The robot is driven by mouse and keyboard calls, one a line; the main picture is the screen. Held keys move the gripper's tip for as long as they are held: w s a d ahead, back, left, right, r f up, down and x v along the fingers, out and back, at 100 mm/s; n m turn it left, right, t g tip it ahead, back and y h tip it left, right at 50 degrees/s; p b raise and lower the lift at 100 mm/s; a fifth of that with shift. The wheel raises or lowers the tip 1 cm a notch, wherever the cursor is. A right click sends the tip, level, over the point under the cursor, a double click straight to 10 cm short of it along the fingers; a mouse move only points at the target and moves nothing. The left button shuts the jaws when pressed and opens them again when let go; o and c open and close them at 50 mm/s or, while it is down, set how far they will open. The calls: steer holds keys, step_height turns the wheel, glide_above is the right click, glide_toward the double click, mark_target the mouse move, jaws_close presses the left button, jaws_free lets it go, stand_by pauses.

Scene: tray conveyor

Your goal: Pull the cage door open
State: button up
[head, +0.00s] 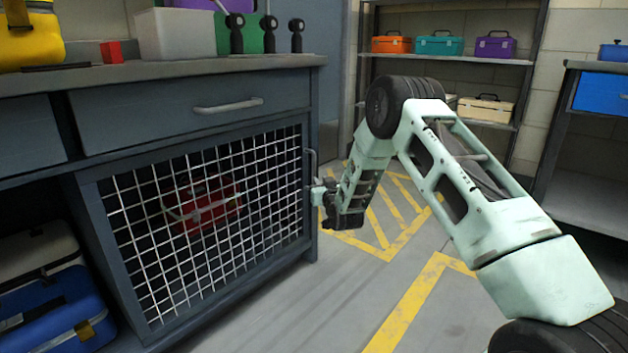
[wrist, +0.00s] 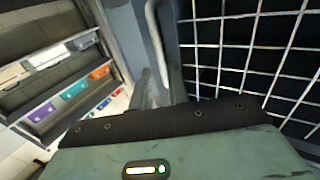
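The cage door (head: 93,215) is a dark frame with white wire mesh, set under the workbench drawer, and it looks closed. Its mesh also fills the right of the wrist view (wrist: 245,47). A grey bar handle (head: 315,160) stands upright on the door's right edge; it also shows at the top middle of the wrist view (wrist: 153,30). My gripper (head: 319,192) is at the handle's lower end.
A red toolbox (head: 203,203) sits behind the mesh. A drawer with a bar handle (head: 228,107) is above the door. Blue and white cases (head: 50,315) lie at lower left. Shelves with coloured toolboxes (head: 439,43) stand behind. The yellow-marked floor (head: 405,305) right of the door is open.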

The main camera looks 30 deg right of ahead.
mark_target(314, 173)
steer(key=b+x, duration=0.3)
steer(key=x, duration=0.4)
steer(key=shift+w+f, duration=0.15)
steer(key=shift+w, duration=0.05)
steer(key=shift+w+d+b, duration=0.2)
steer(key=shift+w+b, duration=0.1)
steer(key=shift+w, duration=0.3)
steer(key=shift+c, duration=0.4)
jaws_close()
